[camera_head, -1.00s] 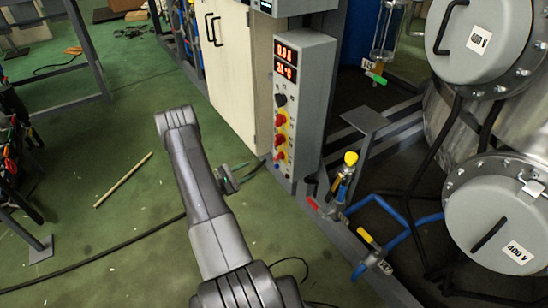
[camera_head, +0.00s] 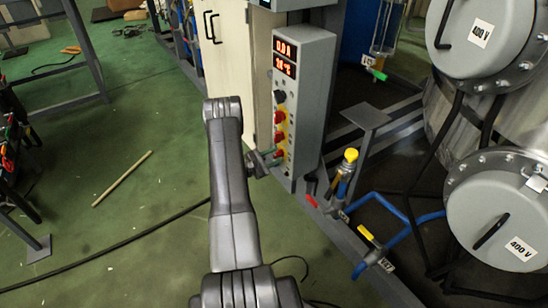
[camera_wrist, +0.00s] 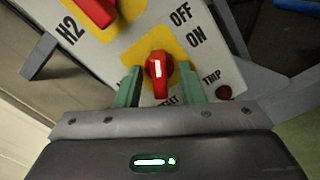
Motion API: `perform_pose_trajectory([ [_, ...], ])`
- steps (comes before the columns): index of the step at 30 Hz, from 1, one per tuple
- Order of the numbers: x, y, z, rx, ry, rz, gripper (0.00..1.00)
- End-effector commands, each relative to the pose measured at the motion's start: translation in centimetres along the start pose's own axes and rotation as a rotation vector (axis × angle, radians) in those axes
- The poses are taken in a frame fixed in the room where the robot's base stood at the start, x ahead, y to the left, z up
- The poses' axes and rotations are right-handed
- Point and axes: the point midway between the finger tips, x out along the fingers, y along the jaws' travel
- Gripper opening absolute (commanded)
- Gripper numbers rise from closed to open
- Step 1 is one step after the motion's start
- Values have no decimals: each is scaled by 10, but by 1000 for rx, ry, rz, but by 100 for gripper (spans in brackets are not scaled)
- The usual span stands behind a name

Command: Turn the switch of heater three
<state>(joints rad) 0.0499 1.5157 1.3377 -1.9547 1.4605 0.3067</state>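The grey control box (camera_head: 303,100) has two red number displays, a dark knob and a column of red switches on yellow plates. In the wrist view a red switch (camera_wrist: 160,73) on a yellow plate, the lowest I see, has OFF and ON printed to its right. Its white mark runs nearly upright in the picture. Its own heater label is not visible. Another red switch (camera_wrist: 95,10), beside the print H2, is at the top left. My gripper (camera_wrist: 160,92) is open, with one green finger on each side of the lower switch and small gaps showing.
A dark red lamp (camera_wrist: 225,92) marked TRIP is right of the fingers. A beige cabinet (camera_head: 225,70) stands left of the box. A yellow-topped valve (camera_head: 348,165) and blue pipes (camera_head: 395,215) are to its right.

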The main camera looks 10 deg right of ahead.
Motion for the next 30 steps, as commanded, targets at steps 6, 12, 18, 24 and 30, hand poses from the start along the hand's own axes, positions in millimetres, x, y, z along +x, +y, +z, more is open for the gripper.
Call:
perform_pose_trajectory([
  [6, 0, 0, 0, 0, 0, 0, 20],
  [12, 0, 0, 0, 2, 0, -1, 8],
  [18, 0, -2, -2, 39, 0, -1, 8],
  [24, 0, -3, -4, 147, -1, -1, 8],
  [30, 0, -4, -6, 318, -1, -1, 8],
])
